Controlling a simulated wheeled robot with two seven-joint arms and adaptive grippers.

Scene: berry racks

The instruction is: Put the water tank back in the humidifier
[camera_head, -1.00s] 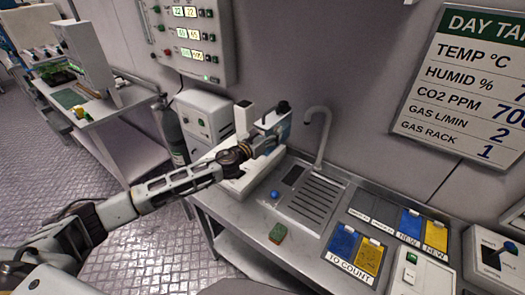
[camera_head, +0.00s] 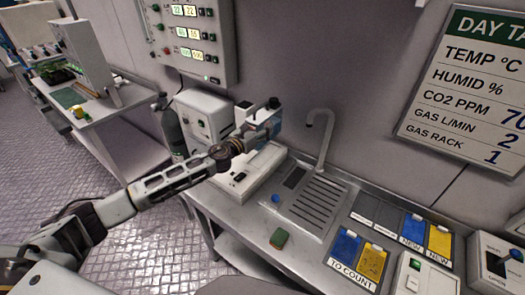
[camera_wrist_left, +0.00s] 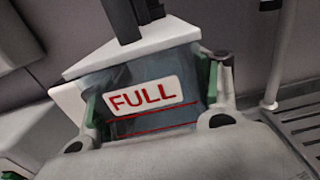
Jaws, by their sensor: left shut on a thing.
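The water tank (camera_head: 266,113) is a bluish see-through box with a dark knob on top. In the left wrist view the tank (camera_wrist_left: 150,72) shows a white top and a red "FULL" label. My left gripper (camera_head: 262,131) is shut on it, with green pads on both sides in the wrist view (camera_wrist_left: 153,96). The tank is held up, seemingly above the white humidifier base (camera_head: 238,183) on the counter. The arm hides part of the base, and I cannot see the tank's underside. My right gripper is not in view.
A metal sink with a curved tap (camera_head: 322,140) is right of the humidifier. A sponge (camera_head: 279,238) lies on the counter's front part. A white cabinet (camera_head: 203,116) stands behind left. Blue and yellow card bins (camera_head: 357,258) are at the right.

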